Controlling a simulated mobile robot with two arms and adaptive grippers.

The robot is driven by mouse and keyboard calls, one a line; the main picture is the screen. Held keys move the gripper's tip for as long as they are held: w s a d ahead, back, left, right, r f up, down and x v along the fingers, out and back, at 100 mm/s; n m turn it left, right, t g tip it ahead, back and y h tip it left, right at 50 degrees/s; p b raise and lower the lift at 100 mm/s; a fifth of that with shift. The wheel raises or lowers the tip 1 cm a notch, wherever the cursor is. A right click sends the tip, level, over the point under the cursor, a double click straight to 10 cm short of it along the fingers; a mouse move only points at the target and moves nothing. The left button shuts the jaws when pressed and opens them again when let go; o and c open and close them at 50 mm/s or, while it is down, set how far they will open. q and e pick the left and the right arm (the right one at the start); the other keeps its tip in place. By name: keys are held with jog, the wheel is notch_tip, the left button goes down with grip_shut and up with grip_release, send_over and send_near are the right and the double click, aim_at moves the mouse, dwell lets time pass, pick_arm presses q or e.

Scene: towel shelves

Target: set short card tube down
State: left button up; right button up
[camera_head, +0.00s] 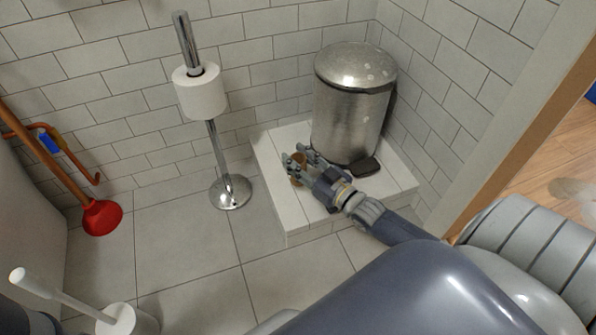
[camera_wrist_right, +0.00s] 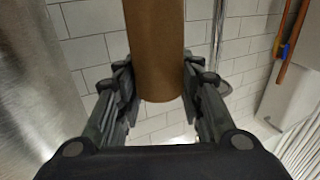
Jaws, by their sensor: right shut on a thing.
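The short card tube (camera_head: 299,168) is brown and sits between the fingers of my right gripper (camera_head: 300,160), over the white tiled ledge (camera_head: 271,186) and left of the metal bin. In the right wrist view the tube (camera_wrist_right: 155,50) stands between the two fingers of the right gripper (camera_wrist_right: 158,90), which is shut on it. Its far end runs out of the top of that view. The fingers hide much of the tube in the head view, and I cannot tell whether it touches the ledge. My left gripper is not in view.
A metal pedal bin (camera_head: 350,105) stands on the ledge by the wall. A chrome stand (camera_head: 219,160) with a toilet roll (camera_head: 200,93) is left of the ledge. A red plunger (camera_head: 102,216) and a toilet brush (camera_head: 60,294) are further left. Floor between is clear.

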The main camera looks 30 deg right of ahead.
notch_tip(320, 180, down, 4)
jog(key=shift+s+a+r+b, duration=0.1)
jog(key=shift+r+b, duration=0.1)
jog(key=shift+b, duration=1.05)
jog(key=shift+r, duration=0.1)
jog(key=shift+f, duration=0.2)
jog(key=o, duration=1)
jog(key=shift+r, duration=0.1)
